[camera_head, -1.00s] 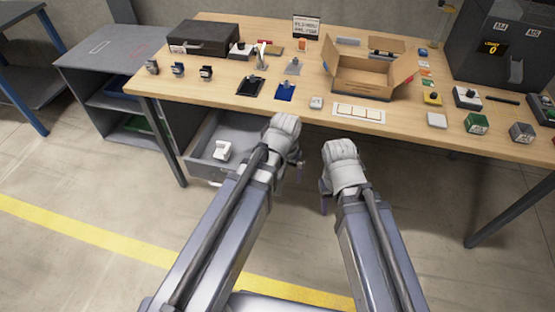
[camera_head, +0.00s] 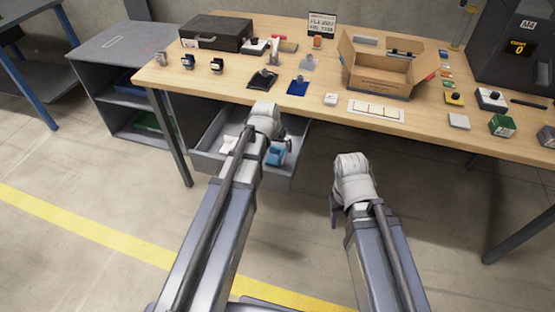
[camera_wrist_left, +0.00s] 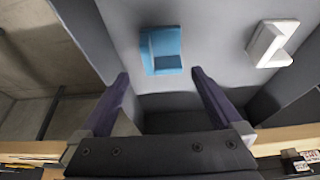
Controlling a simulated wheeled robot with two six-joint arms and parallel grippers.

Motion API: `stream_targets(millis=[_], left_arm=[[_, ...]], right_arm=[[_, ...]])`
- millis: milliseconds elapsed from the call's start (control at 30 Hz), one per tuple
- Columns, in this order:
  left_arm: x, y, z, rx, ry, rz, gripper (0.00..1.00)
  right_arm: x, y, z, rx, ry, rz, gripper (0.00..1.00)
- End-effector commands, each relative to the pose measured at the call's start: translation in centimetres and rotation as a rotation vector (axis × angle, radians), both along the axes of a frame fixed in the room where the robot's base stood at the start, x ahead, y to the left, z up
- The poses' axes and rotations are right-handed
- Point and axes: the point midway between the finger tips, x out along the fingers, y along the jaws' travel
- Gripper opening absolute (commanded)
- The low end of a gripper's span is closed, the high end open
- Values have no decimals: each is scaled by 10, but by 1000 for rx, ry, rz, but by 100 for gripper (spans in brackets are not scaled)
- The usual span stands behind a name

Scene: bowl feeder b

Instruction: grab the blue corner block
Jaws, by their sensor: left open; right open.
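The blue corner block (camera_head: 276,152) lies in the open grey drawer (camera_head: 283,178) under the table, just right of my left wrist and partly hidden by it. In the left wrist view the blue corner block (camera_wrist_left: 161,62) lies on the drawer floor, just beyond my open left fingertips (camera_wrist_left: 160,76) and roughly centred between them. Nothing is between the fingers. In the head view my left gripper (camera_head: 281,136) is over the drawer, its fingers mostly hidden. My right gripper (camera_head: 334,207) hangs in front of the table, away from the drawer; its fingers are barely visible.
A white corner block (camera_wrist_left: 271,44) lies beside the blue one in the drawer; my left arm partly covers it in the head view. The drawer walls are close around. The wooden table (camera_head: 330,120) above holds an open cardboard box (camera_head: 380,86) and several small parts.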

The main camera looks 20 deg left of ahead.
Motion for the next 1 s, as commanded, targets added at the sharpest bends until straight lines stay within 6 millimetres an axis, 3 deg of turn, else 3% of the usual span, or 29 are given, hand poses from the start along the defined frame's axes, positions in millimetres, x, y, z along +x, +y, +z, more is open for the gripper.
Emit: stream_targets(millis=[33,367,700,1000], left_arm=[[3,0,-9,0,0,0,100],[10,1,-17,0,1,0,100],[33,4,-53,0,1,-1,100],[34,4,-53,0,1,-1,99]], right_arm=[[0,0,-9,0,0,0,50],[0,0,-17,0,0,0,50],[0,0,-53,0,0,0,50],[0,0,-53,0,0,0,50]])
